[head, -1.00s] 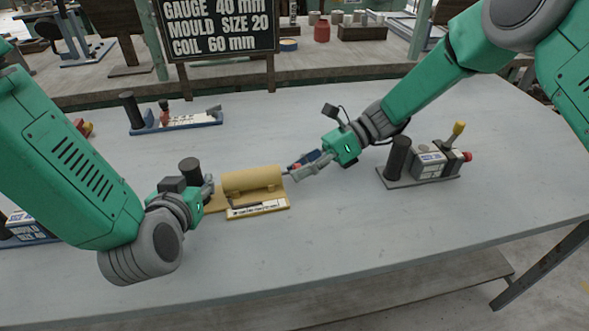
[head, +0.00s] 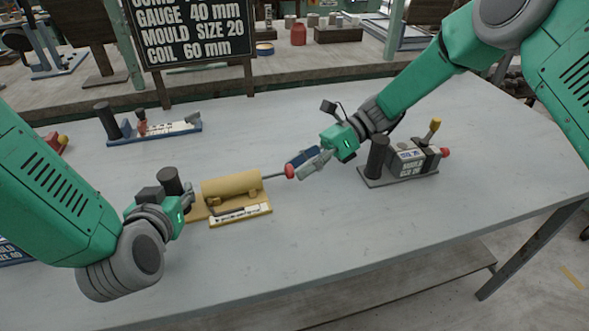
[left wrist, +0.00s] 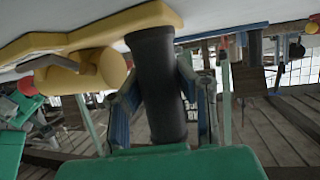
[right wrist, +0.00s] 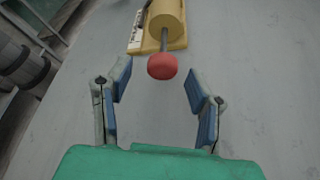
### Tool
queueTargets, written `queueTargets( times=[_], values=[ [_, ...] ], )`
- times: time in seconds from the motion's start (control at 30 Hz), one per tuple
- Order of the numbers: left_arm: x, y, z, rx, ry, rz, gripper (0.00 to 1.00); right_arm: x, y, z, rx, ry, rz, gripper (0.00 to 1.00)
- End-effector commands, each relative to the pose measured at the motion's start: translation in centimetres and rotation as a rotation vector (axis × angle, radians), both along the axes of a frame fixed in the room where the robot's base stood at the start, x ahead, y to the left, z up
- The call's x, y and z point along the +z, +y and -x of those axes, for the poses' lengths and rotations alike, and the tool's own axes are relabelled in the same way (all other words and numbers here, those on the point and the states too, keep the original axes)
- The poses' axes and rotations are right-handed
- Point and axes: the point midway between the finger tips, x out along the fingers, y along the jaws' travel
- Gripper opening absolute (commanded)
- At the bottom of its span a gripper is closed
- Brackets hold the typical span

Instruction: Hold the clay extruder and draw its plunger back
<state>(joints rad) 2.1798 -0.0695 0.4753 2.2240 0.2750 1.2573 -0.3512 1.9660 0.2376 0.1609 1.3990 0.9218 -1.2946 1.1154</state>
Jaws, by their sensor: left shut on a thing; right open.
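The yellow clay extruder (head: 232,187) lies on the table with a dark upright post (head: 170,180) at its left end. My left gripper (head: 186,197) is shut on that post, which stands between its fingers in the left wrist view (left wrist: 160,85). A thin grey plunger rod (head: 274,176) sticks out of the barrel's right end and carries a red knob (head: 290,171). My right gripper (head: 306,163) is open and empty. In the right wrist view the knob (right wrist: 162,66) sits centred by the spread fingertips, touching neither finger.
A grey device (head: 410,160) with a dark post and yellow lever stands on the right, close to my right gripper. A blue-based device (head: 160,130) stands at the back left. A lettered board (head: 200,35) rises behind. The table's front is clear.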

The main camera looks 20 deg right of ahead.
Motion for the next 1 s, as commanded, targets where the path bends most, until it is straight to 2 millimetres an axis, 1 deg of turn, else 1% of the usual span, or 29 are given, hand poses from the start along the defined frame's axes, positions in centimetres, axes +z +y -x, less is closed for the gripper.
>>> queueTargets(
  times=[0.03, 0.3, 0.4, 0.5, 0.67, 1.0],
  values=[
    [-0.2, -0.1, 0.1, -0.002, 0.007, -0.001, 0.0, 0.3, -1.0, -0.3, -0.004, -0.004, 0.0, 0.48],
    [-0.2, -0.1, 0.2, -0.004, 0.007, 0.0, 0.0, 2.2, -6.4, -1.5, -0.005, -0.004, 0.001, 0.48],
    [-0.2, -0.1, 0.2, -0.004, 0.007, 0.0, 0.0, 2.8, -8.0, -1.8, -0.004, -0.003, 0.001, 0.48],
    [-0.2, -0.2, 0.2, -0.005, 0.007, 0.001, 0.0, 3.2, -9.1, -2.1, -0.004, -0.003, 0.002, 0.48],
    [-0.2, -0.2, 0.2, -0.005, 0.006, 0.001, 0.0, 3.5, -9.8, -2.2, -0.002, -0.001, 0.002, 0.48],
    [-0.2, -0.2, 0.2, -0.005, 0.006, 0.001, 0.0, 3.5, -9.8, -2.2, -0.002, -0.001, 0.002, 0.48]
  ],
)
